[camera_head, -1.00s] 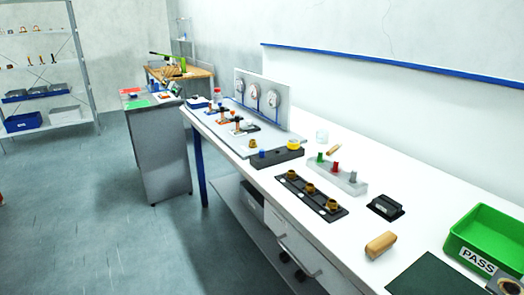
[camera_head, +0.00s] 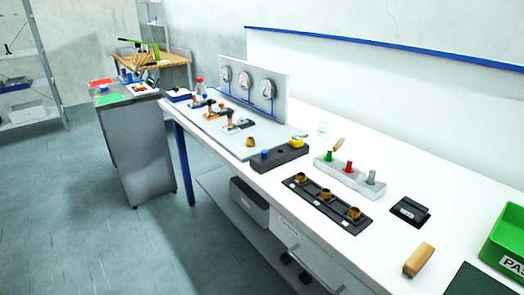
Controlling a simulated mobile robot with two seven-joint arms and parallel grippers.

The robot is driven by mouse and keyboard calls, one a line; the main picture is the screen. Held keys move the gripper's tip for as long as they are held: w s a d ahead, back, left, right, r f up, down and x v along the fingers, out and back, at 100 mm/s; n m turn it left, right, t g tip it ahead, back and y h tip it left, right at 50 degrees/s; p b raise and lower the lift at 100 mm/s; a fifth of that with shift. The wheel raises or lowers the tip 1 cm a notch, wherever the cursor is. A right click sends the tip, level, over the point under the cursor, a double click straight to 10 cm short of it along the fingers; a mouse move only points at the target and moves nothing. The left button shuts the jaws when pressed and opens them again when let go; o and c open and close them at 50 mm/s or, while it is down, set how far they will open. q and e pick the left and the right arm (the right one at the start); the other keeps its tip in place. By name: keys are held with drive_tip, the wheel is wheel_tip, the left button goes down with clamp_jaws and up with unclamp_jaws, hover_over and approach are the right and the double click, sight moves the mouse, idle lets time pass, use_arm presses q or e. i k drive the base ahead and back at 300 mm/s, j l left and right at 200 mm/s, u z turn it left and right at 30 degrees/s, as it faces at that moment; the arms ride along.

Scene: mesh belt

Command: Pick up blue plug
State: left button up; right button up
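The blue plug (camera_head: 264,154) is small and stands upright at the left end of a dark grey block (camera_head: 284,159) on the white workbench. A yellow piece (camera_head: 298,142) sits at the block's right end. A brass-coloured fitting (camera_head: 250,142) stands just behind the block on the grey panel base. Neither of my grippers shows in the head view.
A black strip with brass fittings (camera_head: 327,204) lies in front. A light tray (camera_head: 350,174) holds green, red and grey plugs. A wooden-handled brush (camera_head: 418,259), a black box (camera_head: 409,211) and a green bin (camera_head: 506,240) are at right. A gauge board (camera_head: 251,87) stands behind.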

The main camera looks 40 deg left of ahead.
sight(264, 153)
drive_tip(key=i+j+z, duration=0.15)
drive_tip(key=j, duration=0.75)
drive_tip(key=j+z, duration=0.2)
drive_tip(key=j, duration=0.7)
